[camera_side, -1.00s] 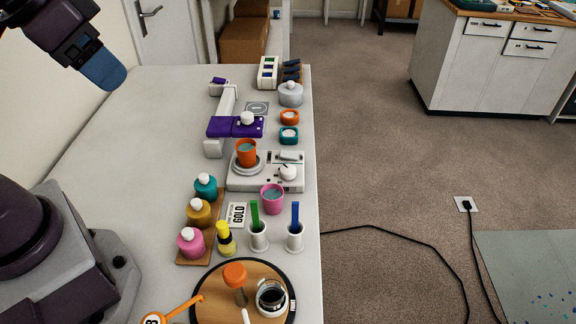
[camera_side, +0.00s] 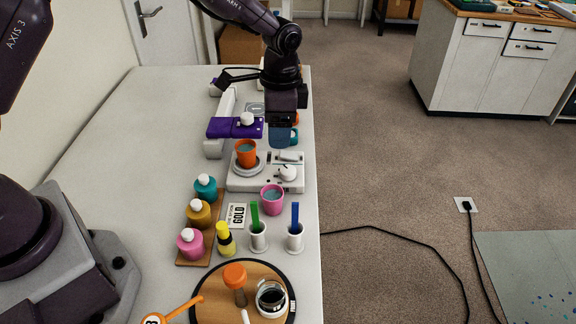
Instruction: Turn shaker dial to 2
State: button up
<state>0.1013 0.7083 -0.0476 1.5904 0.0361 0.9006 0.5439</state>
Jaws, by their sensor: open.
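The shaker (camera_side: 250,185) is a white box in the middle of the bench, with an orange cup (camera_side: 247,154) on its round platform at the left. Its white dial (camera_side: 288,173) is on the right part of the top; I cannot read its setting at this size. My gripper (camera_side: 280,138) points down above and just behind the dial, apart from it. It is open and empty.
A purple-topped device (camera_side: 222,128) stands behind and left of the shaker. A pink cup (camera_side: 272,199) stands in front of it, with white holders (camera_side: 258,237) for a green and a blue stick nearer. Bottles (camera_side: 198,212) stand at the left. The bench's left side is clear.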

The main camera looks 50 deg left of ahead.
aim_at(288, 169)
jog(key=f, duration=0.4)
jog(key=w+f+m, duration=0.1)
jog(key=f, duration=0.3)
jog(key=w+f+m, duration=0.1)
jog(key=f, duration=0.2)
jog(key=shift+w+d+f+t, duration=0.1)
jog(key=shift+f+t, duration=0.2)
jog(key=shift+f, duration=0.1)
jog(key=c, duration=0.9)
